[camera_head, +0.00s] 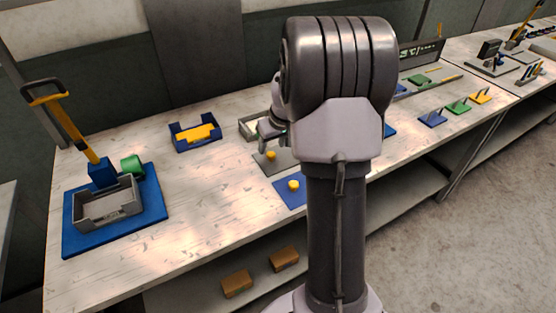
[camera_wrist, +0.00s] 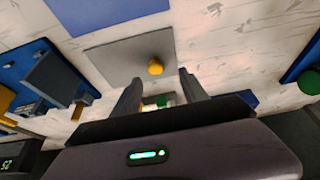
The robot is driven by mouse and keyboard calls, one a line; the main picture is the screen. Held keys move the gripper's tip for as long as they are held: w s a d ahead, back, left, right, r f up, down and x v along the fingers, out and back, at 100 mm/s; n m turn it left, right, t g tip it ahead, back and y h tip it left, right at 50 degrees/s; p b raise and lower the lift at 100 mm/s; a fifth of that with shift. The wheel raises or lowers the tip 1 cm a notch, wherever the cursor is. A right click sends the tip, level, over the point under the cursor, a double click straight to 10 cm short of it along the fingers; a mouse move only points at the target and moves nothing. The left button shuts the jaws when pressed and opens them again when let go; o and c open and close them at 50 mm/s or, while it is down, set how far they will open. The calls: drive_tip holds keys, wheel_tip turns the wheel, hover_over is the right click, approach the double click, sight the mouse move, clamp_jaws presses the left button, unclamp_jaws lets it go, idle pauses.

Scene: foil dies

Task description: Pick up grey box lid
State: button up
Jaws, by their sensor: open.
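The grey box lid (camera_head: 266,166) is a flat grey plate with a yellow knob (camera_head: 271,156). It lies on the bench, just left of my arm in the head view. In the wrist view the lid (camera_wrist: 110,52) fills the upper middle, and its knob (camera_wrist: 155,67) sits just beyond my fingertips, between their lines. My gripper (camera_wrist: 158,80) is open and empty, with the two fingers apart. In the head view my gripper (camera_head: 272,132) is partly hidden by my own arm, so its height over the lid is hard to judge.
A blue lid (camera_head: 287,197) with a yellow knob lies in front of the grey lid. A grey open box (camera_head: 247,127) stands behind it, partly hidden. A blue holder (camera_head: 183,145) with a yellow piece is farther left. A blue mat (camera_head: 150,222) carries a grey box and a lever.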

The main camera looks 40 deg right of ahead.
sight(272, 154)
drive_tip(key=b+x, duration=0.1)
drive_tip(key=x, duration=0.3)
drive_tip(key=b+x, duration=0.1)
drive_tip(key=x, duration=0.1)
drive_tip(key=shift+s+d+f+b, duration=0.15)
drive_tip(key=shift+d+b, duration=0.2)
drive_tip(key=shift+d, duration=0.05)
clamp_jaws()
